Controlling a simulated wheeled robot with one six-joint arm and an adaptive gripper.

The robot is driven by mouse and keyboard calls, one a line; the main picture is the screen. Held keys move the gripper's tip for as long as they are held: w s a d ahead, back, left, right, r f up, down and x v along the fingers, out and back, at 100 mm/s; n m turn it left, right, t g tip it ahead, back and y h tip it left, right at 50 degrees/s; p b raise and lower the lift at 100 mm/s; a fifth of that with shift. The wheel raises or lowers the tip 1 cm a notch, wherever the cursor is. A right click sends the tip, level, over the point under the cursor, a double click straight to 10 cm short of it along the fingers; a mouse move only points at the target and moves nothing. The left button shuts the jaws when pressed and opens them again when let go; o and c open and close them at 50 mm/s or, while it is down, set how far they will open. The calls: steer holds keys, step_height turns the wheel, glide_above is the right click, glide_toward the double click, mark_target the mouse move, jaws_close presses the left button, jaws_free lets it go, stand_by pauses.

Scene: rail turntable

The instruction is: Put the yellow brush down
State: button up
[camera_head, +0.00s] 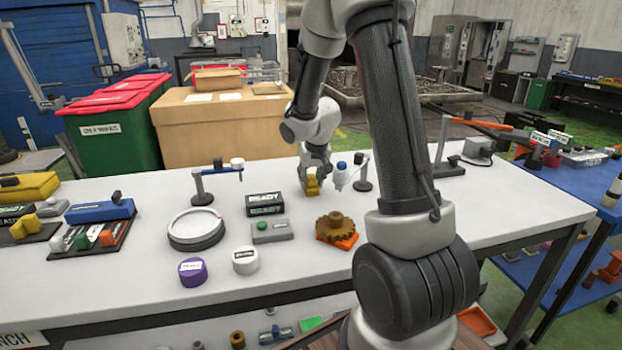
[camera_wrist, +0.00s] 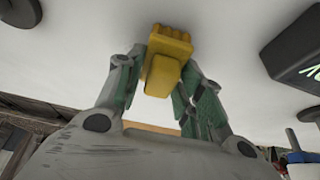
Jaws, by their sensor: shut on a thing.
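The yellow brush (camera_head: 313,187) is between the fingers of my gripper (camera_head: 314,177), over the back middle of the white table (camera_head: 440,235). In the wrist view the brush (camera_wrist: 162,75) shows as a yellow block with a ridged end, and the green-padded fingers of my gripper (camera_wrist: 155,85) are shut on it from both sides. White tabletop lies behind it. I cannot tell whether the brush touches the table. My fingers partly hide it in the head view.
A blue-capped bottle (camera_head: 341,176) and a dark post stand (camera_head: 362,178) are close on the right. A READY block (camera_head: 265,205), brown gear (camera_head: 335,227), round turntable (camera_head: 196,230), and purple (camera_head: 193,272) and white (camera_head: 245,261) cylinders are nearer the front. Bare table lies between the left stand (camera_head: 202,190) and my gripper.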

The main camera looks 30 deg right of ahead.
steer(key=o, duration=0.9)
steer(key=shift+f, duration=0.1)
steer(key=shift+r, duration=0.3)
steer(key=v, duration=1.2)
steer(key=s+a+r+n, duration=0.1)
steer(key=s+a+r, duration=0.1)
steer(key=s, duration=0.7)
steer(key=s+a+r+n, duration=0.1)
steer(key=s+a+r, duration=0.1)
steer(key=s, duration=0.6)
steer(key=s+a+r+n+y, duration=0.1)
steer(key=s+a+r, duration=0.1)
steer(key=s, duration=0.7)
steer(key=shift+v, duration=0.85)
